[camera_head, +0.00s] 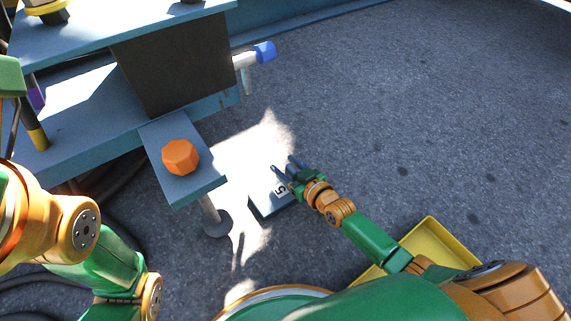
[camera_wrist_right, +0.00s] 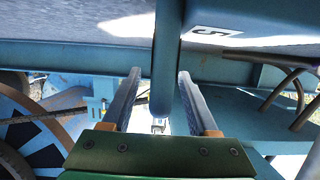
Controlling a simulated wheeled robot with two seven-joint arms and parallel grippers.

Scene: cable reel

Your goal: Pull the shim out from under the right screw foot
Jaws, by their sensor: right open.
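The right screw foot shows an orange hex head (camera_head: 181,157) on a blue bracket (camera_head: 160,135), with a round dark pad (camera_head: 217,224) at the bottom of its rod. A flat blue block marked 5, which looks like the shim (camera_head: 262,210), lies to the right of the pad, seemingly apart from it. My right gripper (camera_head: 283,167) is open at the block's far right side. In the right wrist view, a blue bar (camera_wrist_right: 168,55) runs between the open fingers (camera_wrist_right: 158,100), near the label 5 (camera_wrist_right: 212,33). Contact is unclear. My left gripper is out of view.
The blue machine frame (camera_head: 90,115) with a dark box (camera_head: 175,65) fills the upper left. A blue-tipped lever (camera_head: 263,53) sticks out from it. A yellow tray (camera_head: 440,238) lies at lower right, partly behind my right arm. The grey floor at upper right is clear.

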